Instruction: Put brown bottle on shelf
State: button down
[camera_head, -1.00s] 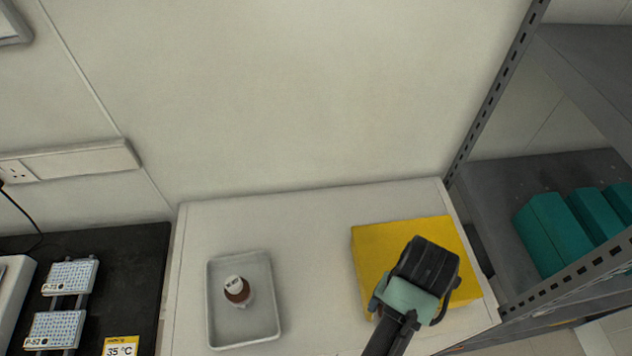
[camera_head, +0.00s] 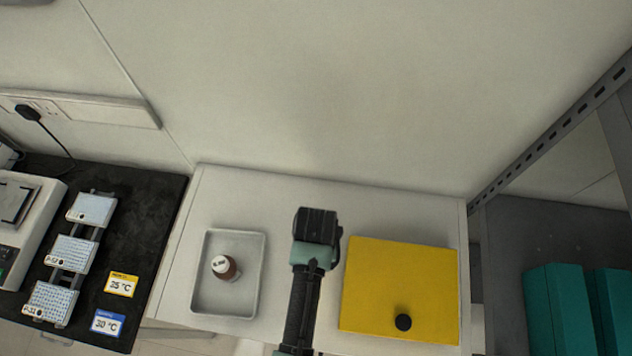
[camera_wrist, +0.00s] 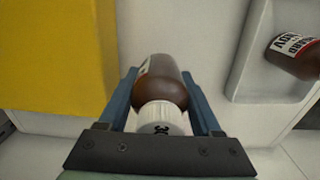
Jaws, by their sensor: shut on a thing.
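My gripper (camera_head: 317,228) hangs over the white table between the grey tray and the yellow block. In the wrist view my gripper (camera_wrist: 162,85) is shut on a brown bottle (camera_wrist: 161,82) with a white cap, which lies between its two blue fingers with the cap toward the palm. The head view hides this held bottle behind the gripper. A second brown bottle (camera_head: 225,267) with a white cap is in the tray; it also shows in the wrist view (camera_wrist: 298,56) with a white, red and black label. The shelf (camera_head: 505,235) is a grey metal rack at the right.
The grey tray (camera_head: 206,295) is left of my gripper. The yellow block (camera_head: 400,280) with a black knob (camera_head: 403,322) is to its right. Teal boxes (camera_head: 556,305) occupy the shelf's front part. A black bench (camera_head: 135,225) with lab devices is at the left.

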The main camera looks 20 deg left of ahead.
jog(key=shift+f, duration=2.3)
jog(key=shift+f, duration=0.2)
jog(key=shift+c, duration=0.3)
grip_release()
